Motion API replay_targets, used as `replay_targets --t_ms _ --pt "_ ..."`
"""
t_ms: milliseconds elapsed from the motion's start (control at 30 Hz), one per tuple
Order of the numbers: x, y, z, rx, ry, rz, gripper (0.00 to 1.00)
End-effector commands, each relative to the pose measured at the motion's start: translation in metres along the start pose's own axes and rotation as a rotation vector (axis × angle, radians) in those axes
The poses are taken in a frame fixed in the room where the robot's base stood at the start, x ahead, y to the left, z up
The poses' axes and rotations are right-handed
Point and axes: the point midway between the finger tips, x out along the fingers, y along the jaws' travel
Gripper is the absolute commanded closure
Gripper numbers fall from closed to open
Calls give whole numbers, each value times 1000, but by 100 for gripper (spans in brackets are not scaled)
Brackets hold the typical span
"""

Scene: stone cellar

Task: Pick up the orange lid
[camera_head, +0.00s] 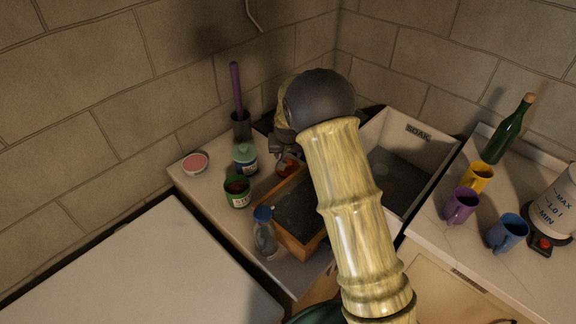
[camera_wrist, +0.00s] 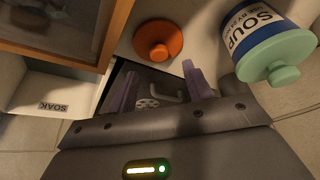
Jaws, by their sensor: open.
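The orange lid (camera_wrist: 158,40) is a round disc with a knob on top; it lies on the pale counter. In the head view the orange lid (camera_head: 288,168) shows only in part, beneath my gripper (camera_head: 283,152). In the wrist view my gripper (camera_wrist: 160,82) is open, with its two purple fingers apart and nothing between them. The lid appears beyond the fingertips, roughly in line with the gap, and apart from them.
A soup jar with a green lid (camera_wrist: 268,45) stands close beside the orange lid; it also shows in the head view (camera_head: 244,158). A wooden-sided box (camera_head: 294,243) lies on the other side. A green can (camera_head: 237,192), a bottle (camera_head: 264,235) and a sink (camera_head: 433,152) are near.

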Motion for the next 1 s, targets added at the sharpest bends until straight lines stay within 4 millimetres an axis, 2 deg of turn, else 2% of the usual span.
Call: replay_targets --t_ms 100,567,900,1000 --pt "10 0 0 1 -1 0 49" --pt "17 0 0 1 -2 0 49" --pt "56 1 1 1 -2 0 49" --pt "62 1 1 1 0 0 49"
